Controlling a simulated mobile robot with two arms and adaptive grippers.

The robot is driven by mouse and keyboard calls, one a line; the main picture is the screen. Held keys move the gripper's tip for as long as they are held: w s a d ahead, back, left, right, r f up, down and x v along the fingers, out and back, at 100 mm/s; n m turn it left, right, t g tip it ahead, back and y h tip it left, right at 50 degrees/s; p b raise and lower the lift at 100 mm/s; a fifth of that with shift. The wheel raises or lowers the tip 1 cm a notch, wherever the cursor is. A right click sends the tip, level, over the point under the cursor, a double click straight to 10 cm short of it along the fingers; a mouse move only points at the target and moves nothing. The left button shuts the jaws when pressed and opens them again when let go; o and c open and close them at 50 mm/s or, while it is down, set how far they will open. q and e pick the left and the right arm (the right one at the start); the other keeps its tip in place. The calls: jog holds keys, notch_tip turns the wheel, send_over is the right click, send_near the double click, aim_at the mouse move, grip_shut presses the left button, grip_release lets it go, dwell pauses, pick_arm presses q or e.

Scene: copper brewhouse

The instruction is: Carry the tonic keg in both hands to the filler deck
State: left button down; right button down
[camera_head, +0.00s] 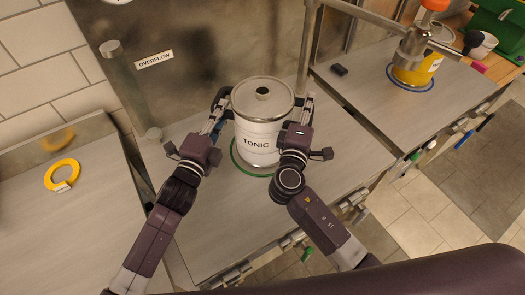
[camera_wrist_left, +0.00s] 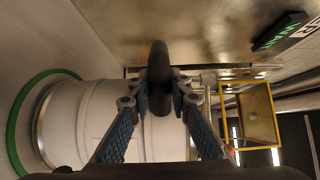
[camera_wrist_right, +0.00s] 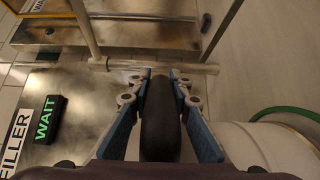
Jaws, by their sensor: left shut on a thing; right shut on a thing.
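The white tonic keg (camera_head: 257,135) has a steel lid and a "TONIC" label. It is upright over a green ring (camera_head: 236,158) on the middle steel counter; I cannot tell whether its base touches the counter. My left gripper (camera_head: 218,108) is shut on its left black handle, which shows between the fingers in the left wrist view (camera_wrist_left: 158,75). My right gripper (camera_head: 304,110) is shut on its right black handle, seen between the fingers in the right wrist view (camera_wrist_right: 160,120). The keg's body also fills the left part of the left wrist view (camera_wrist_left: 85,120).
A yellow ring (camera_head: 62,175) lies on the left counter (camera_head: 95,220). On the right counter (camera_head: 350,105), a yellow container (camera_head: 418,72) stands in a blue ring below an orange-topped tap. A small black block (camera_head: 339,70) lies there.

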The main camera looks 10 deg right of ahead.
pick_arm(q)
jog(key=shift+f+b, duration=0.45)
jog(key=shift+f, duration=0.1)
pick_arm(e)
jog(key=shift+f, duration=0.6)
pick_arm(q)
jog(key=c, duration=1.8)
grip_release()
jog(key=shift+r, duration=0.1)
pick_arm(e)
jog(key=c, duration=1.8)
grip_release()
jog(key=shift+r, duration=0.15)
jog(key=shift+o, duration=0.2)
pick_arm(q)
jog(key=shift+s, duration=0.15)
pick_arm(e)
jog(key=shift+s, duration=0.15)
pick_arm(q)
jog(key=v, duration=1.1)
jog(key=shift+s+a, duration=0.2)
jog(key=shift+s, duration=0.15)
pick_arm(e)
jog(key=v, duration=1.2)
